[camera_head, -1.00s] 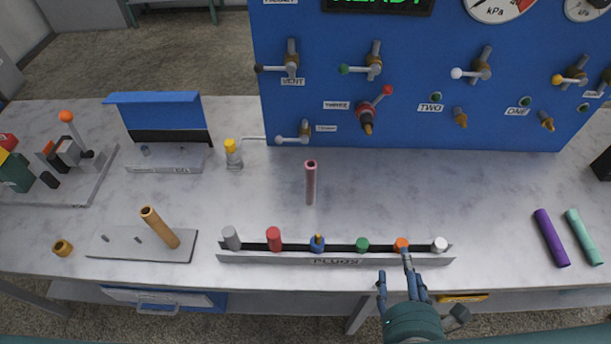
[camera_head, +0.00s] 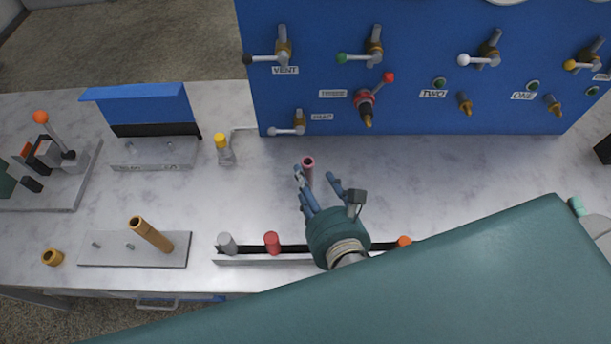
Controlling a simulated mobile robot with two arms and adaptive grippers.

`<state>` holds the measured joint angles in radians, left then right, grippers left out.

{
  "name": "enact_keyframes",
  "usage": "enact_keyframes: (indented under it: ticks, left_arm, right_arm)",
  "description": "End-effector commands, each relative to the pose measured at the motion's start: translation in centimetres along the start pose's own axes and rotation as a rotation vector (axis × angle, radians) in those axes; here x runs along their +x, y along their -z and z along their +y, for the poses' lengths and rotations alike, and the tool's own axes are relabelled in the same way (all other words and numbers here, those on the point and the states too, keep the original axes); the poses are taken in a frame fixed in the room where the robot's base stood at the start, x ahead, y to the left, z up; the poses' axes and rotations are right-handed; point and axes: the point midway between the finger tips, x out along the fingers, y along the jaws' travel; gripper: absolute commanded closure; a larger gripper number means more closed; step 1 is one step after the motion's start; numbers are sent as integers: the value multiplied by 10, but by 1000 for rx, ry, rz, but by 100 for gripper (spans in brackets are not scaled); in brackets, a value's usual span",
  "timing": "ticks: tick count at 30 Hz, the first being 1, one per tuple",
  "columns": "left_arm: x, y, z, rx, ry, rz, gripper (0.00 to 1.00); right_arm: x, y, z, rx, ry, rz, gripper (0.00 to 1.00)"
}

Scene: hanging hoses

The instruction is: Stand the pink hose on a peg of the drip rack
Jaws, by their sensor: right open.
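The pink hose (camera_head: 309,164) stands upright on the bench between the blue panel and the plug rack. My right gripper (camera_head: 318,180) is open, its fingers reaching toward the hose; one finger overlaps the hose's lower part. I cannot tell whether they touch. The drip rack (camera_head: 90,251) is a grey plate at the front left with two bare pegs (camera_head: 130,246) and a tan hose (camera_head: 150,234) standing tilted on its right part. My left gripper is not in view.
My right arm covers the front right of the bench. The plug rack (camera_head: 240,260) with grey and red plugs (camera_head: 272,243) lies in front of the hose. A tan ring (camera_head: 52,257) lies left of the drip rack. The blue panel (camera_head: 420,110) with valves stands behind.

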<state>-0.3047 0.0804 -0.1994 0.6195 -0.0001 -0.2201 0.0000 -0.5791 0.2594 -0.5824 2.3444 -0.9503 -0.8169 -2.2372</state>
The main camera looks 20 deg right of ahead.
Motion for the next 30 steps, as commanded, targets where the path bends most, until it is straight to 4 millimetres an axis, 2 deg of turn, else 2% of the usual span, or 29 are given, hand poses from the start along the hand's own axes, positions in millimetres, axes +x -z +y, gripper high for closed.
enact_keyframes:
  ticks: [5, 8, 12, 21, 23, 30]
  left_arm:
    - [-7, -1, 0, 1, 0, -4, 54]
    - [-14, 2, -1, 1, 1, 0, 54]
    - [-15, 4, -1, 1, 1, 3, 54]
    - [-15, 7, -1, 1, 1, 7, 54]
    - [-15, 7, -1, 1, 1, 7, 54]
    - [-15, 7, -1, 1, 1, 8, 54]
  right_arm:
    - [16, -6, 0, 1, 2, -2, 44]
    - [31, -10, 1, 2, 3, -2, 44]
    - [49, -8, 2, 1, 1, 0, 44]
    - [55, -6, 1, 2, 0, 1, 44]
    - [55, -6, 1, 2, 0, 1, 53]
    - [55, -6, 1, 1, 0, 1, 100]
